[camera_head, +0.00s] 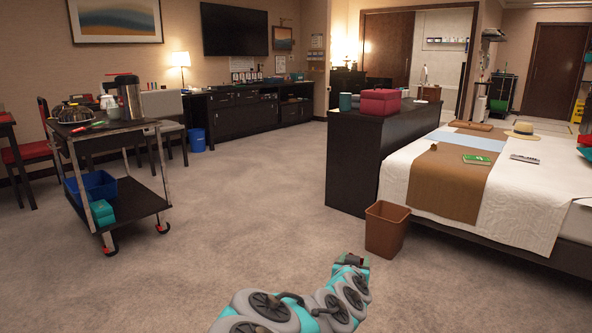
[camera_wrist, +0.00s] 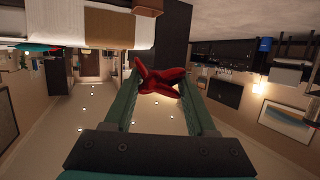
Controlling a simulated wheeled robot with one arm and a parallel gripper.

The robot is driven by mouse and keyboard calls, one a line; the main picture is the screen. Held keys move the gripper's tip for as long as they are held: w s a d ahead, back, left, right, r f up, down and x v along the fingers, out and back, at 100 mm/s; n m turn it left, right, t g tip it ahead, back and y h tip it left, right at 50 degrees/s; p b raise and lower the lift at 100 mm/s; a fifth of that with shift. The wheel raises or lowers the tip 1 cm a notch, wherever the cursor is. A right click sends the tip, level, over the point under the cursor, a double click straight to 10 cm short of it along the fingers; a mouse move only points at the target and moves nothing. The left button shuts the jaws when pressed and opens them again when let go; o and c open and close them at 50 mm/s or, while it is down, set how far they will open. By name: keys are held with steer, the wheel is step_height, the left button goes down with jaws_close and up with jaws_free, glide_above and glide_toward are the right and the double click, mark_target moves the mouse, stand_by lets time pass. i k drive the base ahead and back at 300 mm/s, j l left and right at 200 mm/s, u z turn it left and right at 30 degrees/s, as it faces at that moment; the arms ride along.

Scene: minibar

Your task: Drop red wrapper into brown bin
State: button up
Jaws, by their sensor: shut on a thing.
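The red wrapper (camera_wrist: 160,79) is crumpled and sits between the fingertips of my gripper (camera_wrist: 158,82) in the wrist view, where the picture is upside down. My gripper is shut on it. The brown bin (camera_head: 386,230) stands on the carpet at the foot of the bed, just right of and beyond my gripper. Its top is open; its floor is hidden.
A dark cabinet (camera_head: 350,165) with a red box (camera_head: 380,102) on it stands behind the bin. The bed (camera_head: 490,185) is to the right. A black cart (camera_head: 122,205) stands at the left. The carpet between the cart and the bin is clear.

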mark_target(372, 249)
steer(key=i+j, duration=0.15)
steer(key=i, duration=0.45)
steer(key=i+j, duration=0.15)
steer(key=i, duration=0.45)
steer(key=i+j+u, duration=0.1)
steer(key=i, duration=0.5)
steer(key=i+j+z, duration=0.1)
steer(key=i+z, duration=0.2)
steer(key=z, duration=0.15)
steer(key=i+j+z, duration=0.2)
steer(key=z, duration=0.25)
steer(key=i+j+z, duration=0.3)
steer(key=z, duration=0.15)
steer(key=i+j+z, duration=0.2)
steer(key=j+z, duration=0.25)
steer(key=i+j+z, duration=0.1)
steer(key=j+z, duration=1.25)
